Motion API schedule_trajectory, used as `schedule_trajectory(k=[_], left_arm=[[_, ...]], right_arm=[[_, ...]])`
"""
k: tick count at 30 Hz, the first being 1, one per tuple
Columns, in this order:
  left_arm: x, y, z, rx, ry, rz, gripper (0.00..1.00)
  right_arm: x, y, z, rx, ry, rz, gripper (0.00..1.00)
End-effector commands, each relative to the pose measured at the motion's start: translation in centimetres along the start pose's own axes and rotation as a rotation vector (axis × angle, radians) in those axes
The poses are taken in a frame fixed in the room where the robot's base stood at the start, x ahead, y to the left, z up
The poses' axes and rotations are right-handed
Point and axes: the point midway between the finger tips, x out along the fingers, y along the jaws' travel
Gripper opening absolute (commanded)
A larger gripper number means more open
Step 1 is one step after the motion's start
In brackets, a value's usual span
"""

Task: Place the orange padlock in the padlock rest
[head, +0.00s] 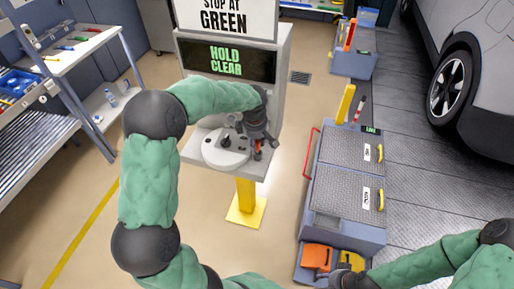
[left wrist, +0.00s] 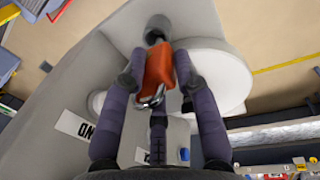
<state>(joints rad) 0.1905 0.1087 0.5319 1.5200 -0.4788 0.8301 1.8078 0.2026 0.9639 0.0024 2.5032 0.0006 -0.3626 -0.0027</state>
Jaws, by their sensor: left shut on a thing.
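The orange padlock (left wrist: 160,68) is between the fingers of my left gripper (left wrist: 158,75) in the left wrist view, with its metal shackle toward the camera. In the head view my left gripper (head: 262,142) is over the right part of the grey stand's shelf (head: 250,170), and a bit of the padlock (head: 257,155) shows below it. A short grey round post (left wrist: 158,28) stands just beyond the padlock; I cannot tell whether it is the padlock rest or whether they touch. My right gripper (head: 345,280) is low at the bottom edge, partly cut off.
A white round disc (head: 224,148) with a dark knob lies beside the left gripper on the shelf. Above is a sign reading HOLD CLEAR (head: 228,61). A grey cart (head: 345,185) stands right, with an orange item (head: 317,257) at its near end. A workbench (head: 85,50) is at left.

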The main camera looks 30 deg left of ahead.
Motion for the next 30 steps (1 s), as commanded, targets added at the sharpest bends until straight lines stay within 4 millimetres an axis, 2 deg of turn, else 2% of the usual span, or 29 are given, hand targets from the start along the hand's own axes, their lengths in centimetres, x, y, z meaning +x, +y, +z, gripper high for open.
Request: schedule_trajectory(k=[5, 12, 22, 23, 25, 30], left_arm=[[1.0, 0.6, 0.0, 0.0, 0.0, 0.0, 0.0], [3.8, 0.2, 0.0, 0.0, 0.0, 0.001, 0.0], [4.1, 0.1, 0.1, 0.0, 0.0, 0.002, 0.0], [4.1, 0.1, 0.1, 0.0, 0.0, 0.001, 0.33], [4.0, 0.1, 0.1, 0.0, 0.0, 0.001, 0.53], [4.0, 0.1, 0.1, 0.0, 0.0, 0.001, 0.54]], right_arm=[[0.1, 0.0, 0.0, 0.0, 0.0, 0.0, 0.4], [0.5, 0.2, 0.0, 0.0, 0.0, 0.0, 0.4], [0.7, 0.2, 0.0, 0.0, 0.0, 0.0, 0.4], [0.7, 0.3, 0.0, 0.0, 0.0, 0.0, 0.4], [0.6, 0.2, 0.0, 0.0, 0.0, 0.0, 0.4], [0.6, 0.2, 0.0, 0.0, 0.0, 0.0, 0.4]])
